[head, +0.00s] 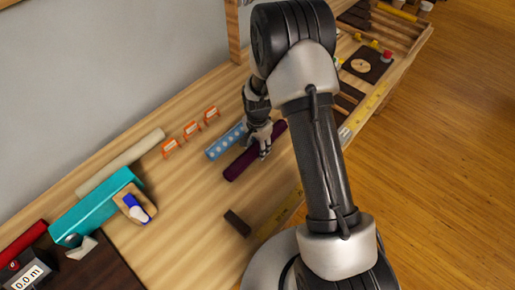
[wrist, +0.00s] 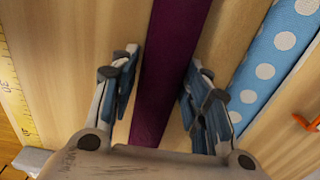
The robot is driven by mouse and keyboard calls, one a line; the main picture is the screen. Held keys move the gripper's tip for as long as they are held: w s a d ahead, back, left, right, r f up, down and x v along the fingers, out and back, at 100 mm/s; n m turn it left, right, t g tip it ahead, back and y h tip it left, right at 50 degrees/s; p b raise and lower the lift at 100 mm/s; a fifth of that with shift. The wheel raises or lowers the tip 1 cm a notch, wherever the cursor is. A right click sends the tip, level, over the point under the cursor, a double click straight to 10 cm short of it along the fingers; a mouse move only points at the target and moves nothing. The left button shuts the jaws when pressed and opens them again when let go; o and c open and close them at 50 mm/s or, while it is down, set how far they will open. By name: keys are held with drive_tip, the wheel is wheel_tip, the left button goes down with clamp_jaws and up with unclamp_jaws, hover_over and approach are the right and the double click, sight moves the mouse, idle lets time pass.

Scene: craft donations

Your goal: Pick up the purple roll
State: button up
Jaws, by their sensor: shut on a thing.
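The purple roll (head: 238,168) is a dark, long cylinder lying at a slant on the wooden table, beside a blue roll with white dots (head: 226,141). My gripper (head: 263,150) reaches down over the purple roll and is shut on it near its middle. In the wrist view the purple roll (wrist: 172,50) runs lengthwise between the two fingers (wrist: 162,80), with a finger on each side. The dotted roll (wrist: 272,60) lies to the right there, apart from the fingers. I cannot tell whether the purple roll is clear of the tabletop.
Orange clips (head: 191,130) stand behind the rolls. A cream roll (head: 120,164), a teal box (head: 97,207) and a small dark block (head: 237,223) lie to the left and front. A yellow measuring tape (wrist: 14,95) runs along the table's edge.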

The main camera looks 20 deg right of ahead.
sight(258, 145)
wheel_tip(258, 145, up, 20)
drive_tip(key=p, duration=0.5)
idle(0.3)
idle(0.5)
